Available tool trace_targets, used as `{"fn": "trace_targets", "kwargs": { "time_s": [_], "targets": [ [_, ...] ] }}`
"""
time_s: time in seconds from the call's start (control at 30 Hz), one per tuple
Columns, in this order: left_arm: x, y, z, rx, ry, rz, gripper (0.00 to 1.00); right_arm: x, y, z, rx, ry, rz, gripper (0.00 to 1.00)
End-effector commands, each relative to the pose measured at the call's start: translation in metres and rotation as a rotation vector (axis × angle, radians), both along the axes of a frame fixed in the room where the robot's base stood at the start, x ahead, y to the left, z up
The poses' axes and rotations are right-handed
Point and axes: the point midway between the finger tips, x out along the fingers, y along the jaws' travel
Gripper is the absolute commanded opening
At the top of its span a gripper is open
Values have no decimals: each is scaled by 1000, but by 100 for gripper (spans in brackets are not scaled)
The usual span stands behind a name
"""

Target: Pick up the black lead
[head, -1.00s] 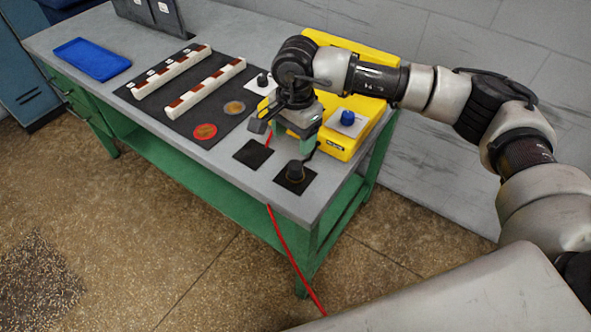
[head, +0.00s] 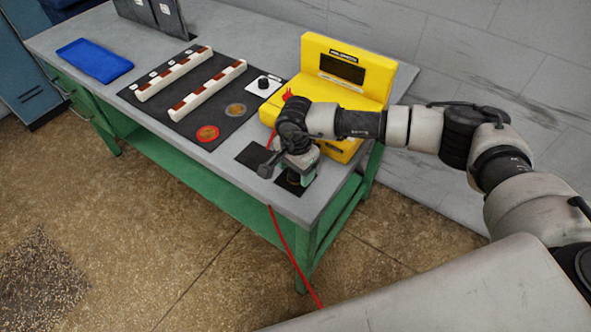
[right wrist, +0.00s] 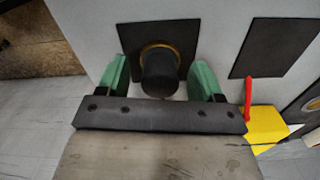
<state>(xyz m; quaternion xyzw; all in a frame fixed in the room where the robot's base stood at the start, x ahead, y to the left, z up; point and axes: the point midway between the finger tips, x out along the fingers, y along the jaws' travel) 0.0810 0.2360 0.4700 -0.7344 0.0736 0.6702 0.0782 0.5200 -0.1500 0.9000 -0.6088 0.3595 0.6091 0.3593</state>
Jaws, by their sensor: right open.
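The black lead (right wrist: 159,72) shows in the right wrist view as a dark round plug with a brass-coloured ring at its base. It stands on a black square pad (right wrist: 131,35) on the bench. My right gripper (right wrist: 160,84) is open, with one green finger on each side of the plug and a visible gap at both sides. I cannot tell how deep the fingers reach. In the head view my right gripper (head: 297,178) is over the front right pad and hides the plug. My left gripper is out of view.
A yellow instrument (head: 349,75) stands right behind my right wrist. A red lead (head: 288,94) shows by it, and a red cable (head: 285,236) hangs off the bench's front edge. An empty black pad (head: 254,155) lies left of the gripper. A blue tray (head: 94,60) is far left.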

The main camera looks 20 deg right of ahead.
Motion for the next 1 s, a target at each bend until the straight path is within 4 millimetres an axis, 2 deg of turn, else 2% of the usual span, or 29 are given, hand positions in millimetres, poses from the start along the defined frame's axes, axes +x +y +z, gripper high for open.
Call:
{"fn": "trace_targets", "kwargs": {
  "time_s": [0.17,0.53,0.83,1.0],
  "targets": [
    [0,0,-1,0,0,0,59,0,0,0,0,0,0,65],
    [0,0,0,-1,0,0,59,0,0,0,0,0,0,9],
    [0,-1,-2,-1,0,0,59,1,0,3,1,-2,0,9],
    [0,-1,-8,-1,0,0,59,1,0,16,1,-4,1,9]
  ]
}}
